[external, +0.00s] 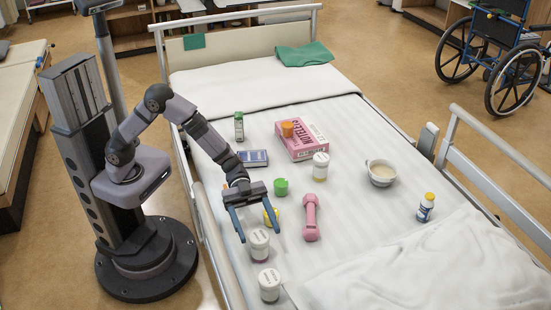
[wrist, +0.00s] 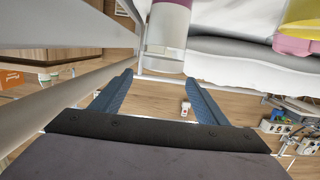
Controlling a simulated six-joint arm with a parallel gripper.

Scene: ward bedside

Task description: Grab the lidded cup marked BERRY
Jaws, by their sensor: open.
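Three white lidded cups stand on the bed in the external view: one near my gripper with a purplish lower part (external: 259,246), one at the near edge (external: 269,286), and one farther back (external: 320,167). Their lettering is too small to read, so I cannot tell which is marked BERRY. In the wrist view, a white cup with a purple band (wrist: 167,32) is just beyond the open fingertips (wrist: 159,78). The cup is cut off by the top edge.
A yellow item (external: 270,216) sits close behind the fingers, partly hidden. A pink dumbbell (external: 311,218) and a green cup (external: 281,187) are nearby. A pink box (external: 301,141), a bowl (external: 381,173) and a yellow-capped bottle (external: 426,207) lie farther off. A bed rail (external: 207,236) runs along the left.

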